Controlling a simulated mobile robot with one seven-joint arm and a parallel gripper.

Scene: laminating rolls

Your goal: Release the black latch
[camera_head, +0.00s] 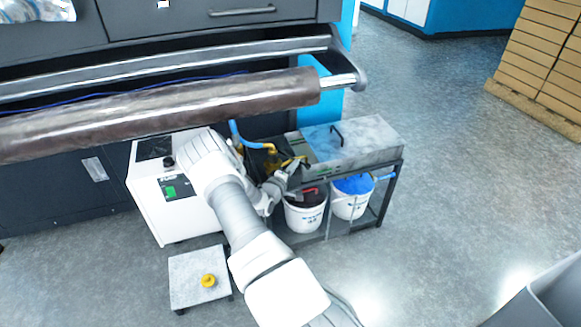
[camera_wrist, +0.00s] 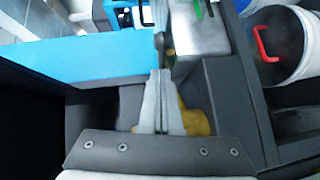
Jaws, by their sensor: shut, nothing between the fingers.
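I cannot pick out the black latch with certainty. A black handle (camera_head: 338,131) stands on the grey metal box (camera_head: 366,142) on the cart. In the wrist view, small dark fittings (camera_wrist: 124,16) show at the top edge, beyond the blue panel (camera_wrist: 85,65). My gripper (camera_head: 291,168) is at the left end of the cart, beside the box and above the bucket with dark contents. In the wrist view my gripper (camera_wrist: 160,76) has its fingers together and empty. A yellow part (camera_wrist: 194,121) lies behind the fingers, partly hidden by them.
The dark cart (camera_head: 402,165) holds two white buckets (camera_head: 304,217), one with blue contents. A long brown roll (camera_head: 170,112) crosses above my arm. A white machine (camera_head: 148,200) and a low stand with a yellow knob (camera_head: 208,281) are left.

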